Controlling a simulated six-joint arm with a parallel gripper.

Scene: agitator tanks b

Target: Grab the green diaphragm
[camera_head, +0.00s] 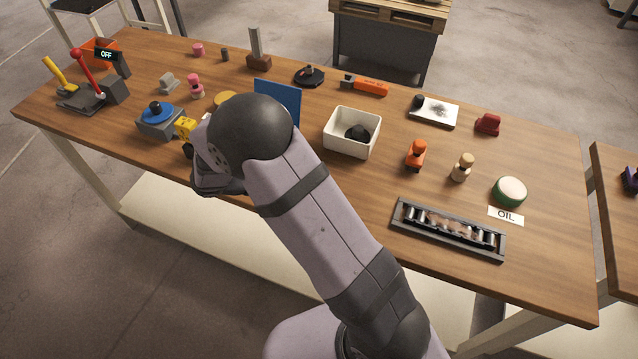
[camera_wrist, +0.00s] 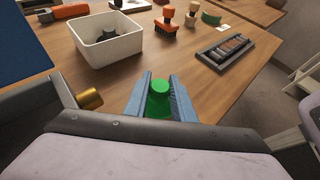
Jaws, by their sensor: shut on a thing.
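The green diaphragm (camera_wrist: 159,98) shows in the wrist view as a bright green round piece with a stepped, narrower top. My gripper (camera_wrist: 160,97) is shut on it, with one grey-blue finger on each side. The lower part of the piece is partly hidden by the fingers and the wrist housing. In the head view my arm hides the gripper's fingers and the diaphragm. I cannot tell whether the piece touches the table.
A white box (camera_head: 352,131) with a dark object inside stands close by on the wooden table (camera_head: 330,190). A blue panel (camera_head: 278,97) stands behind my wrist. An orange stamp-like item (camera_head: 415,155) and a roller tray (camera_head: 447,229) are to the right. The table's front middle is bare.

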